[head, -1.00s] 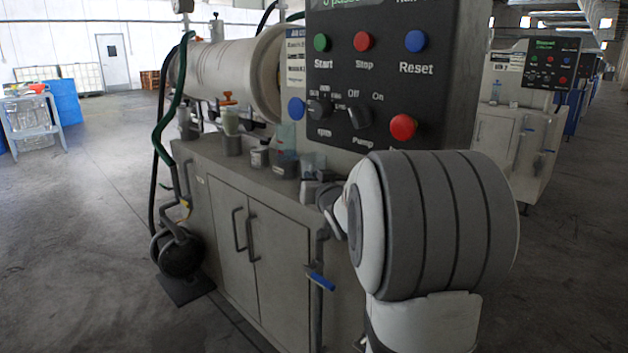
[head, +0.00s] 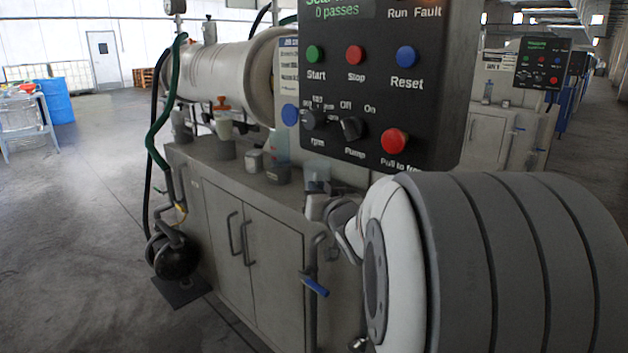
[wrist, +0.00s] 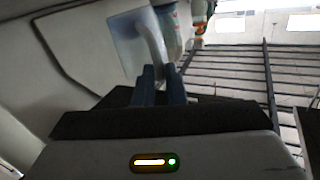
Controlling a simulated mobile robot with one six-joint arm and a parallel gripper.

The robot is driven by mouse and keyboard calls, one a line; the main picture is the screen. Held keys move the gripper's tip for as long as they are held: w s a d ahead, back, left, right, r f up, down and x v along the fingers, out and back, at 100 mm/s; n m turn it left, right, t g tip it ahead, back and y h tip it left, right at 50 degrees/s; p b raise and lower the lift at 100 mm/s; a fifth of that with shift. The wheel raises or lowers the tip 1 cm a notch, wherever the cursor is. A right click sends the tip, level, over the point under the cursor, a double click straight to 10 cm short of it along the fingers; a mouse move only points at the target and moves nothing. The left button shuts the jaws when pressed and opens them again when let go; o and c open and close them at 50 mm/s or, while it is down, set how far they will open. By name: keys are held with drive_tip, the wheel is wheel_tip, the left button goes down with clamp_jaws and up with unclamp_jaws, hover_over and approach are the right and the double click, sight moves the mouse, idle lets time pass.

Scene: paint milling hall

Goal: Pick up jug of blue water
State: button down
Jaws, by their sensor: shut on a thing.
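The jug (wrist: 126,45) is a pale, translucent, bluish vessel with a light curved handle, seen at the upper middle of the wrist view. My gripper (wrist: 160,82) is shut on the handle. The jug looks tilted in that view, and its water level cannot be made out. In the head view my gripper (head: 316,203) is at the right end of the grey cabinet top, below the control panel. A small pale translucent patch just above it may be the jug. My arm hides much of that area.
The control panel (head: 385,80) hangs close above my gripper. A blue-handled valve (head: 314,286) sticks out at the front. The floor at left is open.

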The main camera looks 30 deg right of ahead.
drive_tip(key=s+a+p, duration=0.1)
drive_tip(key=s+p, duration=0.1)
drive_tip(key=s, duration=0.7)
drive_tip(key=shift+s, duration=0.15)
drive_tip(key=shift+s, duration=0.1)
drive_tip(key=shift+a+r, duration=0.1)
drive_tip(key=shift+r, duration=0.05)
idle(0.4)
